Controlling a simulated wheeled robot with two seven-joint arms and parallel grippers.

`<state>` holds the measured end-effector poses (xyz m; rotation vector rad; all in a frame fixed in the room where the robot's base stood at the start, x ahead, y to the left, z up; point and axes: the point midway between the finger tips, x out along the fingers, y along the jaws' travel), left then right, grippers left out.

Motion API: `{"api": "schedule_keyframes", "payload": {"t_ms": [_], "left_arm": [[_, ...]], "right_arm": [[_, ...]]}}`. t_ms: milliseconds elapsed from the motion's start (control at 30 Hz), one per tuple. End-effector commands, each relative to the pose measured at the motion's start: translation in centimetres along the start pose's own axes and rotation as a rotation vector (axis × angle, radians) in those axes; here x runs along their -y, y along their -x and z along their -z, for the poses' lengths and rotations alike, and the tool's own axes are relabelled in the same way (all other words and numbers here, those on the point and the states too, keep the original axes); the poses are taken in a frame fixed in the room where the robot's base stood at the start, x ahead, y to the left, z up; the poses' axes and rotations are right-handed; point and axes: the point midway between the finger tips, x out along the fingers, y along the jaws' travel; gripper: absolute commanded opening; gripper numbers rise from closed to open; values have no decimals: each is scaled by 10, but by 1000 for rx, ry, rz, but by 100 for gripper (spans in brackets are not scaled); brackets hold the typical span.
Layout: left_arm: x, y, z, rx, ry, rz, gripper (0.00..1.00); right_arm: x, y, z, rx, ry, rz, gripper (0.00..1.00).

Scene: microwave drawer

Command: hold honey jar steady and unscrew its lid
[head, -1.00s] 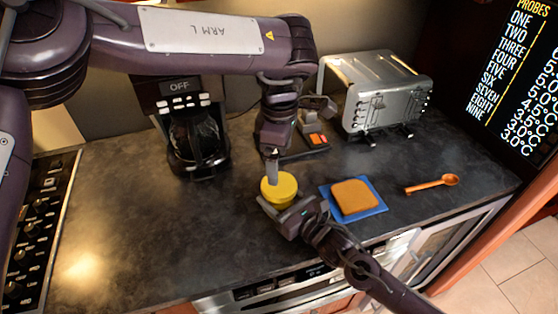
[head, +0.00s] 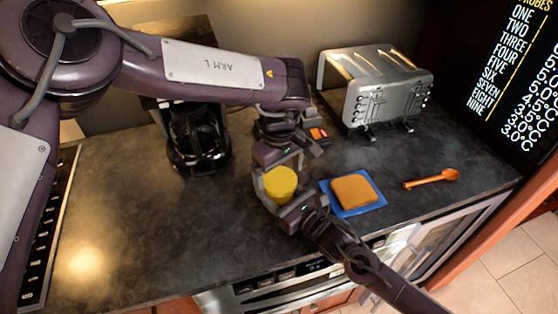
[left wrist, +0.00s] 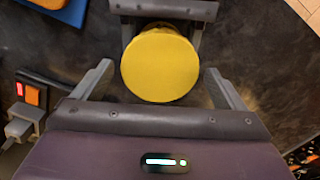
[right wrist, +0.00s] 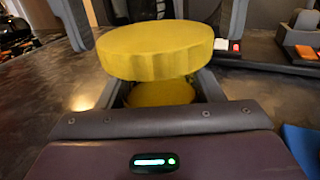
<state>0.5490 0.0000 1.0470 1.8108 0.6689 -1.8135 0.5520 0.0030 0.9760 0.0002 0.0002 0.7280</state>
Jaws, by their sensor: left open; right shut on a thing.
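The honey jar's round yellow lid (head: 281,184) faces up near the front of the counter. It also shows in the left wrist view (left wrist: 160,62) and the right wrist view (right wrist: 155,48). The yellow jar body (right wrist: 160,92) shows below the lid, partly hidden by it. My right gripper (head: 290,208) is shut on the jar from the front right; its fingers flank the body below the lid. My left gripper (left wrist: 160,84) is open above the jar, one finger on each side of the lid, with gaps showing between fingers and lid.
Bread (head: 354,192) lies on a blue board (head: 376,203) close right of the jar. An orange spoon (head: 432,180) lies farther right. The toaster (head: 388,88) and coffee maker (head: 197,140) stand behind. A small orange-topped item (head: 318,134) sits behind my left gripper. Counter left of the jar is clear.

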Motion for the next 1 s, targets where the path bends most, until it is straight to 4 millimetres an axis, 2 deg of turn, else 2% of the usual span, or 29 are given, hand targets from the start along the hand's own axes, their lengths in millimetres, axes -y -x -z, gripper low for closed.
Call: {"api": "schedule_keyframes", "payload": {"t_ms": [100, 367, 733, 867, 1000], "left_arm": [[0, -6, 0, 0, 1, 0, 93], [0, -7, 0, -1, 1, 0, 93], [0, -6, 0, -1, 1, 0, 44], [0, -7, 0, 0, 28, -1, 42], [0, -7, 0, 3, 249, -1, 42]], "right_arm": [[0, 0, 0, 0, 0, 0, 0], [0, 0, 0, 0, 0, 0, 0], [0, 0, 0, 0, 0, 0, 0], [0, 0, 0, 0, 0, 0, 0], [0, 0, 0, 0, 0, 0, 0]]}}
